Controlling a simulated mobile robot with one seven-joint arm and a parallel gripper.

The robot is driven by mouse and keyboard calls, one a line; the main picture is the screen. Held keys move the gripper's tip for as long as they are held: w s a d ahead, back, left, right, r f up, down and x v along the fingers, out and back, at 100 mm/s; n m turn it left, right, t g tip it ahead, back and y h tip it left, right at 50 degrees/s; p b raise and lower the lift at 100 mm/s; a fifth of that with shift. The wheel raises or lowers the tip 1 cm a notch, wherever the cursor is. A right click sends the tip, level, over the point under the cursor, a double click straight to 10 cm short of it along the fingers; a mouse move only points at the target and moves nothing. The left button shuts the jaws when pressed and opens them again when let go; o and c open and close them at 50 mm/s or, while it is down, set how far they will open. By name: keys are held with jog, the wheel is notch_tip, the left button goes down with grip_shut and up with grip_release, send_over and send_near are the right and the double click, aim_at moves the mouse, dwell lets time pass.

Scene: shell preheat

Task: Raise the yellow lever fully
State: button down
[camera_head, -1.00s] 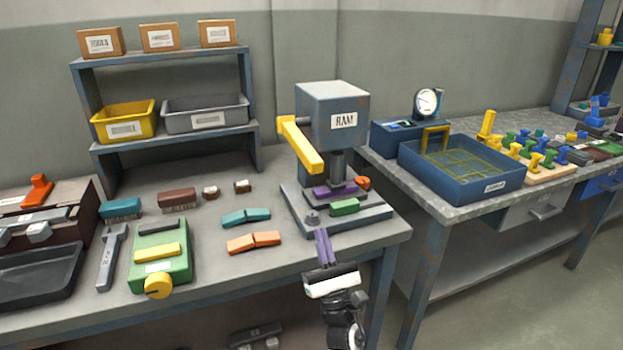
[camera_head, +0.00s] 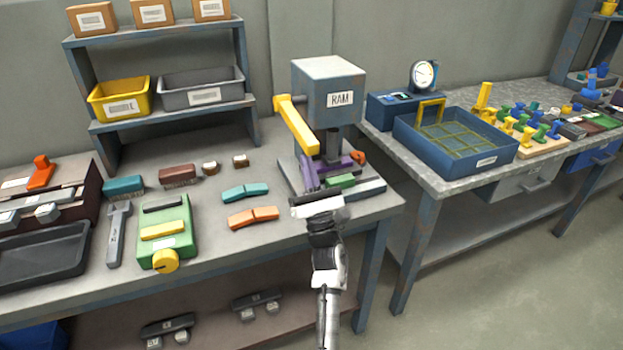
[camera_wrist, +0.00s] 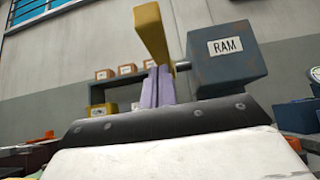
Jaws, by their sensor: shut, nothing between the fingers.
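The yellow lever (camera_head: 297,125) is on the left side of the blue-grey press marked RAM (camera_head: 328,95) and slants down toward the front. The gripper body hides part of the press base.
A purple block lies under the ram, with a green block (camera_head: 340,181) and an orange-red knob (camera_head: 358,158) beside it. Teal (camera_head: 245,192) and orange (camera_head: 253,217) pieces lie left of the press. A green box (camera_head: 165,230) stands further left. A blue tray (camera_head: 460,145) is on the right bench.

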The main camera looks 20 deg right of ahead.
jog(key=shift+s+r+p, duration=0.15)
jog(key=shift+r+p, duration=0.25)
jog(key=shift+r, duration=0.7)
jog(key=shift+r, duration=0.1)
